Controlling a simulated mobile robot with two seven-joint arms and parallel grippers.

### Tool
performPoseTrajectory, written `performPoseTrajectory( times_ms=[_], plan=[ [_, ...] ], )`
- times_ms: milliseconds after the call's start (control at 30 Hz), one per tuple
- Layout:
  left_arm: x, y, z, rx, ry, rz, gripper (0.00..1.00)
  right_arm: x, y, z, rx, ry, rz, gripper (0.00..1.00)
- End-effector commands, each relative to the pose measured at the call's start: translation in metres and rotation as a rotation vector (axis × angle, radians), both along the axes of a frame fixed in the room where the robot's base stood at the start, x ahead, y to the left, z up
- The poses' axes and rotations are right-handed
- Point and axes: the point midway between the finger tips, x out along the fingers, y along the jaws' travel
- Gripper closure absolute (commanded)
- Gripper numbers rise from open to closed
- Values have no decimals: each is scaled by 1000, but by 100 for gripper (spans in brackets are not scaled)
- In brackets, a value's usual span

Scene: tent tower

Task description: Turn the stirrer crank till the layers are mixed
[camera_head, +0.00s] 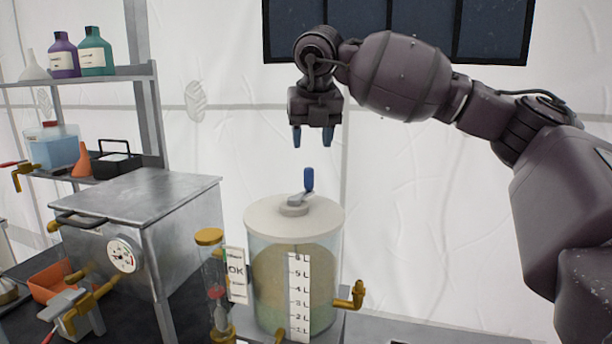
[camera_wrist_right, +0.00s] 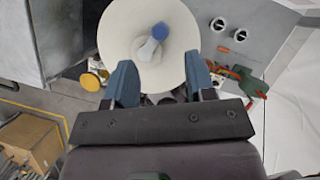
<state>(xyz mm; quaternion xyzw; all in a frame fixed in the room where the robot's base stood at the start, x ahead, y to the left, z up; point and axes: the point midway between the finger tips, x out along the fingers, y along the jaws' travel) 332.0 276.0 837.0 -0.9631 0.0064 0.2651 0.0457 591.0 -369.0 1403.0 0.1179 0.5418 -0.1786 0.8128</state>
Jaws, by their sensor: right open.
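The stirrer crank (camera_head: 297,203) sits on the pale round lid (camera_head: 265,220) of a clear cylindrical tank, with its blue knob (camera_head: 308,180) standing upright. The tank (camera_head: 268,285) holds a tan layer above a greenish one, behind a litre scale (camera_head: 299,295). My right gripper (camera_head: 313,138) hangs above the knob, fingers down, open and empty. In the right wrist view the open fingers (camera_wrist_right: 170,85) are apart, with the blue knob (camera_wrist_right: 161,29) and the grey crank arm (camera_wrist_right: 148,48) beyond their tips. My left gripper is not in view.
A metal box with a gauge (camera_head: 124,255) stands left of the tank. A sample tube with a yellow cap (camera_head: 209,237) and an OK card (camera_head: 237,268) are close beside the tank. A brass tap (camera_head: 350,297) sticks out on its right. Shelves (camera_head: 120,73) hold bottles at the left.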

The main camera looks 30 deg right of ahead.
Motion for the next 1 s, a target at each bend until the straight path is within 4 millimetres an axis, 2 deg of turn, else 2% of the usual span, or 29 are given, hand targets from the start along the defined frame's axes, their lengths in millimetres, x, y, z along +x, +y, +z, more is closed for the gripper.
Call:
performPoseTrajectory(
  times_ms=[200, 533, 733, 1000],
  plan=[
    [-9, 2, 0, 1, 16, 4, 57, 11, -5, -31, 1, 5, 1, 50],
    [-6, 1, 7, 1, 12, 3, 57, 29, -13, -78, 3, 4, 4, 50],
    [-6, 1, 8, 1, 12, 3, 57, 34, -15, -92, 3, 2, 4, 50],
    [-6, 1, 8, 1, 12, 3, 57, 35, -15, -95, 3, 2, 4, 50]
  ],
)
